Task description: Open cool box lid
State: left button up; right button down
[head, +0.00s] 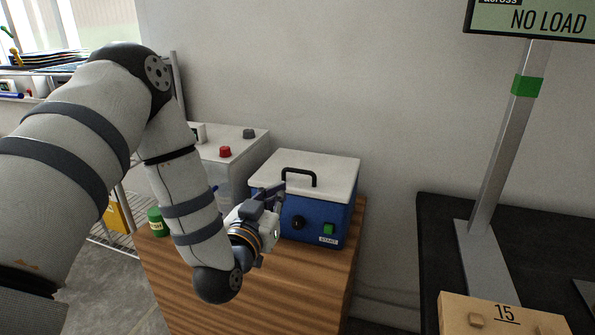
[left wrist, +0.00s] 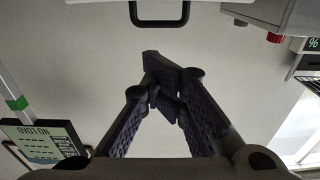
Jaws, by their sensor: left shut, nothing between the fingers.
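The cool box (head: 312,217) is blue with a white lid (head: 330,172), and the lid lies closed on top. A black handle (head: 299,172) stands up from the lid. In the left wrist view the handle (left wrist: 159,22) shows at the top edge, apart from the fingertips. My left gripper (head: 273,190) is at the front left of the box, its fingers near lid height. The fingers (left wrist: 165,78) are shut with nothing between them. The gripper hides part of the box's left front. My right gripper is out of view.
A wooden cabinet (head: 180,280) bears the box. A grey device with a red knob (head: 225,152) stands behind left, and a green-capped jar (head: 157,222) at left. A dark table (head: 430,235) with a metal post (head: 505,150) and a wooden block (head: 500,315) is at right.

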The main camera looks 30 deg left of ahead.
pick_arm(q)
jog(key=shift+s+f, duration=0.1)
dwell(0.3)
jog(key=v, duration=0.7)
jog(key=shift+s, duration=0.15)
